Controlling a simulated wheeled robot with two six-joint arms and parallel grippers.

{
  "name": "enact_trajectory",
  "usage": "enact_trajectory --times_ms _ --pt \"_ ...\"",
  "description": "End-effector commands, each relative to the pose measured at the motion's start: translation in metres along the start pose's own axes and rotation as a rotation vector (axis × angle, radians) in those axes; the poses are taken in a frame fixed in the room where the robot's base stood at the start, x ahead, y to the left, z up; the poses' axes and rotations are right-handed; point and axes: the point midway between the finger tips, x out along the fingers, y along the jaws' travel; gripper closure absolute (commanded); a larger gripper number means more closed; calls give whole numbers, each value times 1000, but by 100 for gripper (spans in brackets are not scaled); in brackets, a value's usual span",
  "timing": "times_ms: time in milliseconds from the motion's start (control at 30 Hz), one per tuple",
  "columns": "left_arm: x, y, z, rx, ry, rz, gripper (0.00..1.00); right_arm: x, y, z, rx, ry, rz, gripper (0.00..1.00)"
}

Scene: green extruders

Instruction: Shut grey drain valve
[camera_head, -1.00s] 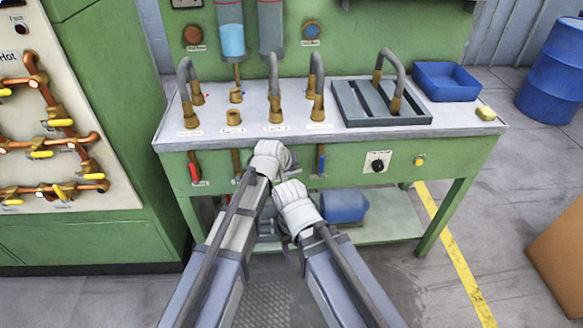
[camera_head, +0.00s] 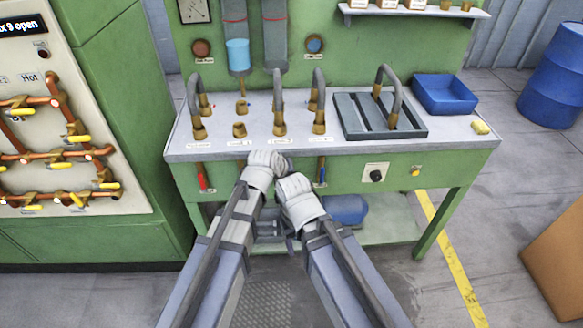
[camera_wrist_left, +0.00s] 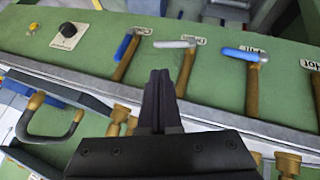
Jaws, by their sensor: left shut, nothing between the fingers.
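The grey drain valve lever (camera_wrist_left: 174,44) lies sideways on the bench front in the left wrist view, atop a brass pipe (camera_wrist_left: 186,72) beside a "Drain" label. My left gripper (camera_wrist_left: 160,76) is shut and empty, with its dark fingertips just below the lever and beside the pipe in that view. I cannot tell whether they touch it. In the head view my left wrist (camera_head: 264,166) covers this valve, and its fingers are hidden.
A tilted blue lever (camera_wrist_left: 127,46) and a sideways blue lever (camera_wrist_left: 240,54) flank the grey one. A red lever (camera_head: 201,176) is on the bench's left. The bench top (camera_head: 440,132) carries bent pipes, a grate and a blue tray (camera_head: 445,95).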

Motion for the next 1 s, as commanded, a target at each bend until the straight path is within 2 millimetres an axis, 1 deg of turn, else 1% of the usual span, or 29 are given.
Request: enact_trajectory --times_ms 33,100,200,333,833,867,933,967,1000 --pt "-17 3 -2 0 0 0 100 -15 2 1 0 0 0 33" --pt "-27 3 -2 0 0 0 100 -23 2 1 0 0 0 33" --pt "-36 4 -1 0 0 0 100 -30 3 2 0 0 0 33" --pt "-40 4 0 0 0 0 100 -32 3 2 0 0 0 33" --pt "-39 2 0 1 -2 -2 100 -31 3 2 0 0 0 33" --pt "-39 -1 1 2 -6 -7 100 -31 3 2 0 0 0 33" --pt "-43 -15 5 12 -27 -34 100 -31 3 2 0 0 0 33" --pt "-45 -26 8 18 -44 -52 100 -31 3 2 0 0 0 33" --pt "-50 -40 13 30 -71 -80 100 -31 3 2 0 0 0 33"
